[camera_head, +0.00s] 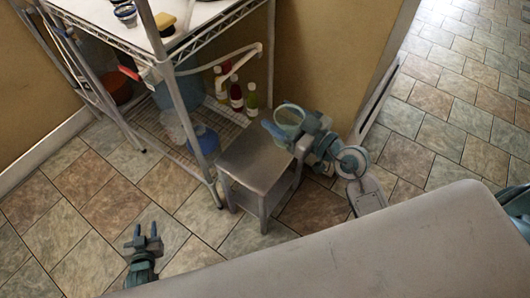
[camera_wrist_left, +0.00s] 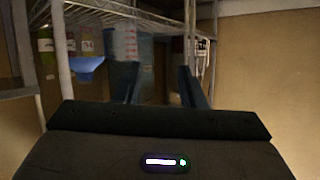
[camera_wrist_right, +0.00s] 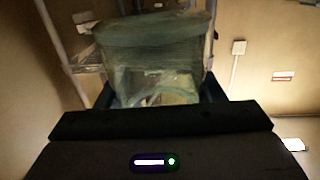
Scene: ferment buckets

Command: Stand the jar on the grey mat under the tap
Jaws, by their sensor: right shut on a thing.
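A clear, pale green-tinted jar (camera_head: 289,116) is between the fingers of my right gripper (camera_head: 285,132), over the back right of a small grey stool (camera_head: 252,160). My right gripper is shut on the jar, which also fills the upper middle of the right wrist view (camera_wrist_right: 150,50). From the head view I cannot tell the gap between jar and stool top. My left gripper (camera_head: 147,243) is open and empty over the floor at lower left; its fingers stand apart in the left wrist view (camera_wrist_left: 157,85). I cannot make out a tap or a separate grey mat clearly.
A wire rack (camera_head: 215,30) stands left of the stool. A teal bucket (camera_head: 185,88), blue container (camera_head: 203,140) and several bottles (camera_head: 236,95) are on its lower level. A pale bent pipe (camera_head: 235,55) runs along its side. A wall is behind; tiled floor is clear at left.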

